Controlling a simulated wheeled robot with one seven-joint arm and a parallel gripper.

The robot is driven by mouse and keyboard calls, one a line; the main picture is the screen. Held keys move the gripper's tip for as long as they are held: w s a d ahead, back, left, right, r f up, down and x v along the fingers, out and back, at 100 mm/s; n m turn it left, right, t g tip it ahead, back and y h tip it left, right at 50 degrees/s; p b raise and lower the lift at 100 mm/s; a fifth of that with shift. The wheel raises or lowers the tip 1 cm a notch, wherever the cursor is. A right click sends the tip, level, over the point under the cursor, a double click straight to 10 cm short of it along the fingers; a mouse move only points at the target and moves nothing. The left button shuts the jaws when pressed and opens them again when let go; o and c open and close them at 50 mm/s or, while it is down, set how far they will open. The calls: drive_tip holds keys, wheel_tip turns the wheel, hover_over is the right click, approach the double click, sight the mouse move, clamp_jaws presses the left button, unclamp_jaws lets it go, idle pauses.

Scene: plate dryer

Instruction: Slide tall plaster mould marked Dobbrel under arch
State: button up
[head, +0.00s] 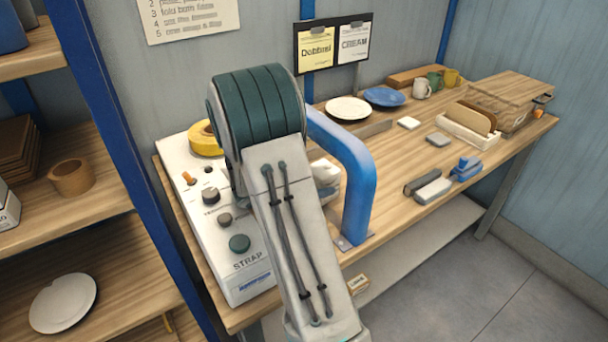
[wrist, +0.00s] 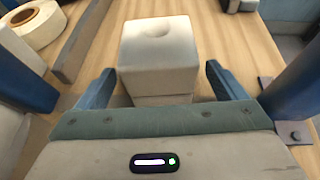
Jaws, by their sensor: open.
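In the wrist view a pale, block-shaped plaster mould (wrist: 160,52) stands upright on the wooden table, with a round dimple on top and a seam lower down. No marking shows on it. My gripper (wrist: 160,82) is open, one blue finger on each side of the mould's lower part; contact cannot be told. Blue posts of the arch (wrist: 296,88) stand to the right and left of my gripper. In the head view the blue arch (head: 358,180) rises from the bench beside the white strap machine (head: 235,225); my arm hides most of the space under it.
A wall board holds a yellow Dobbrel card (head: 316,48) and a CREAM card (head: 354,43). A white plate (head: 347,108), a blue plate (head: 384,96), mugs and grey blocks lie farther right on the bench (head: 400,150). A grey rail (wrist: 82,40) runs left of the mould.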

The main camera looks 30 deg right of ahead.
drive_tip(key=shift+x, duration=1.85)
drive_tip(key=c, duration=1.5)
drive_tip(key=shift+o, duration=0.3)
drive_tip(key=shift+a, duration=0.7)
drive_tip(key=o, duration=1.4)
drive_tip(key=shift+o, duration=0.2)
